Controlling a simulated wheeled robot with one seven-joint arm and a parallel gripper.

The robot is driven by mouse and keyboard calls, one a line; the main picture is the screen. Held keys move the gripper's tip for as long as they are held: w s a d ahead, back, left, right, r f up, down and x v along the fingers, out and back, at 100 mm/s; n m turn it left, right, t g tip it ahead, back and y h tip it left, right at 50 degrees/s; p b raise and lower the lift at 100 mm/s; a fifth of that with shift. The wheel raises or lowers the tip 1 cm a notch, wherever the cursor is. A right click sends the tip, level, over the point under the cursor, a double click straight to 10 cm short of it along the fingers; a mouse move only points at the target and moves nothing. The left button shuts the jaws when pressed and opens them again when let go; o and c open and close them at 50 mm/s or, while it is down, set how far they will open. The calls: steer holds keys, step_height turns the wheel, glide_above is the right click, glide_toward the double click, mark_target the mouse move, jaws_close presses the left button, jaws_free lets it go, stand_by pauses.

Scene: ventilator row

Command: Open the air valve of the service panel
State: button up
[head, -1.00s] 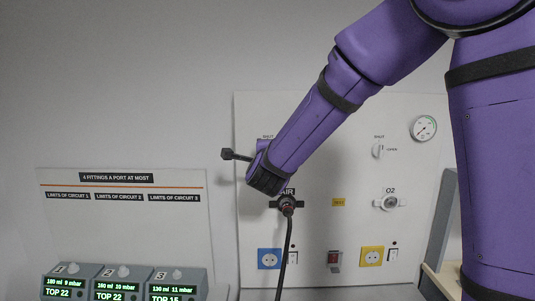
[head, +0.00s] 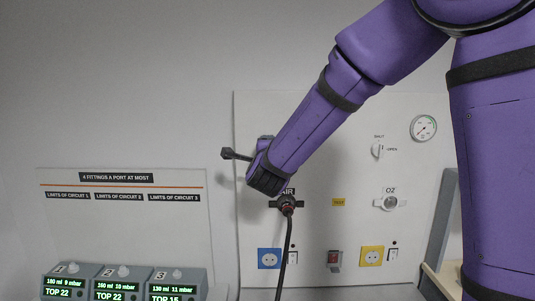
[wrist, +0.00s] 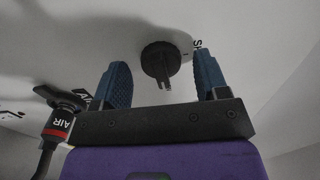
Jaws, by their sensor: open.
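The service panel (head: 320,130) is a white board on the wall. In the wrist view, the air valve (wrist: 158,58) is a dark round knob with a narrow grip sticking out, with part of a "SH" label beside it. My gripper (wrist: 161,72) is open, its two blue fingers on either side of the knob with a visible gap at each side. How deep the fingers reach is hard to tell. The AIR outlet (head: 287,203), with a dark hose plugged in, is just below my wrist.
To the right are a white shut/open knob (head: 378,150), a gauge (head: 424,128) and the O2 outlet (head: 390,203). The hose (head: 283,250) hangs down the panel. Sockets (head: 269,258) and switches line the bottom. Three numbered units (head: 122,284) stand at lower left.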

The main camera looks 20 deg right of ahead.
steer(key=v, duration=1)
steer(key=shift+s, duration=0.3)
steer(key=shift+a+r, duration=0.1)
steer(key=s+d+f+n+g+y, duration=0.1)
steer(key=s+d+n+g, duration=0.4)
steer(key=s+n, duration=0.6)
steer(key=s+d+n+g+y, duration=0.4)
steer(key=s+n, duration=0.6)
steer(key=s, duration=0.6)
steer(key=d+g, duration=0.1)
steer(key=g, duration=0.1)
steer(key=shift+d+f+n+g+y, duration=0.25)
steer(key=shift+f+n+g+y, duration=0.05)
steer(key=shift+f+n+g, duration=0.1)
